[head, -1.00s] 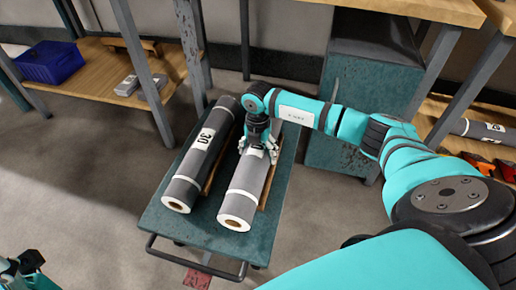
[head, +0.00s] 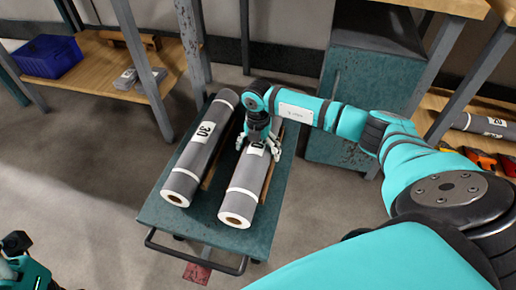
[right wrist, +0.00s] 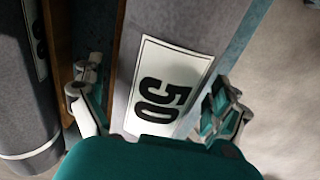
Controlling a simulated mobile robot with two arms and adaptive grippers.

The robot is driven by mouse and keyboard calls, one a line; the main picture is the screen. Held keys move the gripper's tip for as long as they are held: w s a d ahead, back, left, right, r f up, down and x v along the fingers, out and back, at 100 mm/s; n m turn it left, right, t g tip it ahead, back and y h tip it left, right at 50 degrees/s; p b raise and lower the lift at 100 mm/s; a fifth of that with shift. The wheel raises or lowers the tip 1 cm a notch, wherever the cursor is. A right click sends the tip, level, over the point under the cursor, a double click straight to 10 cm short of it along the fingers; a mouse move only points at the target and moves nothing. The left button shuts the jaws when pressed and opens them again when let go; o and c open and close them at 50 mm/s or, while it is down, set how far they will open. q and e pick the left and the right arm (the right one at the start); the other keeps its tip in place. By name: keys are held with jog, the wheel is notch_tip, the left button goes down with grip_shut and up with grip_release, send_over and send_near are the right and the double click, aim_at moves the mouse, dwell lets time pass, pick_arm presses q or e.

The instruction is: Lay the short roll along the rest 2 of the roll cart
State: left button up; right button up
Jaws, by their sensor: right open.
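Two grey rolls lie side by side on the teal roll cart (head: 158,217). The left roll (head: 194,157) is labelled 30. The right roll (head: 241,188), labelled 50, lies under my right gripper (head: 257,149); which is the short one I cannot tell for sure, as the arm hides the far end. In the right wrist view the open fingers (right wrist: 153,85) stand on either side of the 50 roll (right wrist: 190,25), with a gap at each side. Brown wooden strips show beside the rolls; no rest number is readable. Only part of my left arm shows at the lower left.
A wooden shelf (head: 90,62) at the back left holds a blue bin (head: 48,58) and small grey blocks. A teal cabinet (head: 345,130) stands behind the cart. A roll labelled 20 (head: 480,124) lies on the right shelf near orange tools. Floor left of the cart is clear.

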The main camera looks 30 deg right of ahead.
jog(key=shift+f, duration=0.1)
notch_tip(320, 180, up, 12)
jog(key=shift+r, duration=0.1)
dwell(0.4)
dwell(0.5)
